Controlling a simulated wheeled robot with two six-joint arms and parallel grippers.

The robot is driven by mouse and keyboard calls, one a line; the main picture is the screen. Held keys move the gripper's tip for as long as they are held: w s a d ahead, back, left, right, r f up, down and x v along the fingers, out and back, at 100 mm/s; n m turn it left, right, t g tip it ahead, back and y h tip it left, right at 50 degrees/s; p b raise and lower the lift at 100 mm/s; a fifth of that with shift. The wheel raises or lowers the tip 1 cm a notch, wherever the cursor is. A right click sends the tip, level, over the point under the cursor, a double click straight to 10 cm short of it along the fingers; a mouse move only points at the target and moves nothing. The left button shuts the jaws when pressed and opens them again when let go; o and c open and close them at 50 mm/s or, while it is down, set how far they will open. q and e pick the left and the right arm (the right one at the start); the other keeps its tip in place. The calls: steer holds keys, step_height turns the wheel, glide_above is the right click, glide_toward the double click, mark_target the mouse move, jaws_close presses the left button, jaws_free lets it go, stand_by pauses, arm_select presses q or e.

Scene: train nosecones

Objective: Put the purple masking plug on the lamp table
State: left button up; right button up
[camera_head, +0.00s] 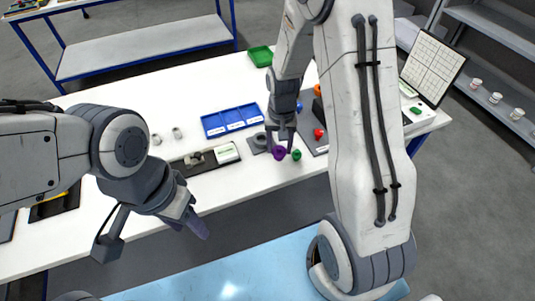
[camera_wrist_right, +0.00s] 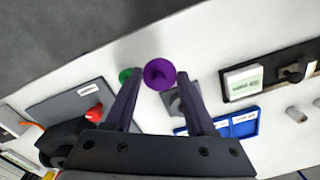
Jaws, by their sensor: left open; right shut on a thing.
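The purple masking plug (camera_head: 279,153) is near the front edge of the white table, between the fingertips of my right gripper (camera_head: 282,143). In the right wrist view the plug (camera_wrist_right: 160,74) shows its round end, with one finger of my right gripper (camera_wrist_right: 157,84) on each side. My right gripper is shut on it. I cannot tell whether the plug touches the table below. My left gripper (camera_head: 192,224) is open and empty, in front of the table edge at the left. I cannot tell for sure which surface is the lamp table.
A green plug (camera_head: 297,154) stands just right of the purple one. A small grey plate (camera_head: 258,143) lies behind left. A blue compartment tray (camera_head: 232,121) and a dark fixture strip (camera_head: 192,159) are further left. A grey mat (camera_wrist_right: 66,99) holds a red plug (camera_wrist_right: 93,113).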

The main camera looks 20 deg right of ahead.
steer(key=a+f, duration=0.1)
steer(key=w+a+f, duration=0.1)
steer(key=a, duration=0.1)
step_height(320, 180, down, 4)
steer(key=shift+r+p, duration=0.2)
steer(key=shift+p, duration=0.6)
steer(key=shift+f, duration=0.15)
steer(key=shift+f, duration=0.25)
steer(key=o, duration=1.3)
steer(key=shift+r, duration=0.1)
